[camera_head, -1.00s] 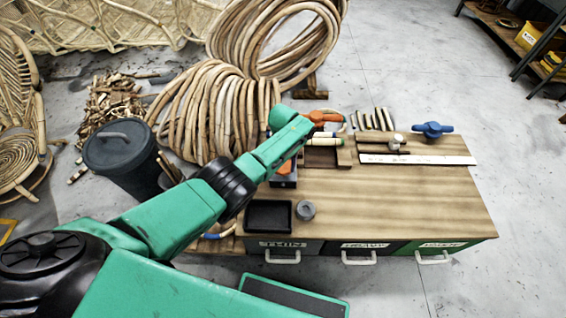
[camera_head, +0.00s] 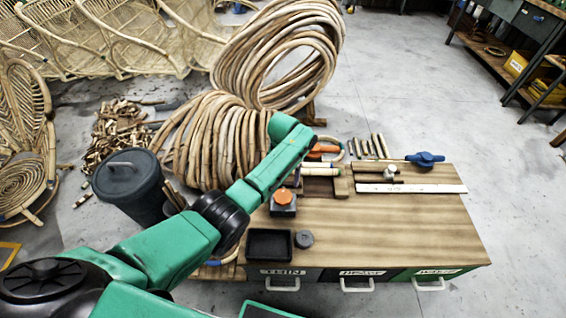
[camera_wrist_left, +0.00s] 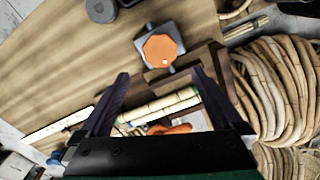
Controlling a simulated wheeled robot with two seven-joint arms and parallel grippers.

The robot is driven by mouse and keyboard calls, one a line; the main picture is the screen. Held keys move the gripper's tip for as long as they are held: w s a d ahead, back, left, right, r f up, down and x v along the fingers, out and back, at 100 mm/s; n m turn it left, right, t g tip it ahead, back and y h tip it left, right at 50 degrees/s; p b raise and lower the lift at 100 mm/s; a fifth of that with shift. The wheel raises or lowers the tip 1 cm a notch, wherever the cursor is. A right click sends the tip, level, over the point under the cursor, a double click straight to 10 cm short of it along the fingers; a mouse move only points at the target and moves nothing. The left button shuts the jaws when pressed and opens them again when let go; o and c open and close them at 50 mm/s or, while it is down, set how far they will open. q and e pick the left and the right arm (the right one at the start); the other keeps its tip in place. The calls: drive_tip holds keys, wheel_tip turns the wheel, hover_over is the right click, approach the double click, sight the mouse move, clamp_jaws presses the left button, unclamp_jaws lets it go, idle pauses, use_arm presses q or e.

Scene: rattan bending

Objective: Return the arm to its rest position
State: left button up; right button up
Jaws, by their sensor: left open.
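My left arm (camera_head: 232,200), green with a black joint, comes in from the left and reaches over the bench's back left corner. Its end in the head view hides the gripper. In the left wrist view my left gripper (camera_wrist_left: 162,88) has its two dark fingers spread apart, with nothing held between them. Beyond the fingers are a wooden tray with pale rods (camera_wrist_left: 160,106) and an orange tool (camera_wrist_left: 168,129). A dark block with an orange knob (camera_wrist_left: 159,49) lies past the fingertips; it also shows in the head view (camera_head: 283,197). My right gripper is in neither view.
The wooden bench (camera_head: 390,225) has a clear front right top. A black tray (camera_head: 269,244), a small grey cylinder (camera_head: 304,239), a white straightedge (camera_head: 412,188) and a blue tool (camera_head: 425,159) lie on it. Rattan coils (camera_head: 215,140) and a dark bin (camera_head: 130,185) stand close behind and left.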

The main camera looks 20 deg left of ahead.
use_arm(q)
wheel_tip(320, 180, up, 4)
drive_tip(key=shift+f, duration=0.2)
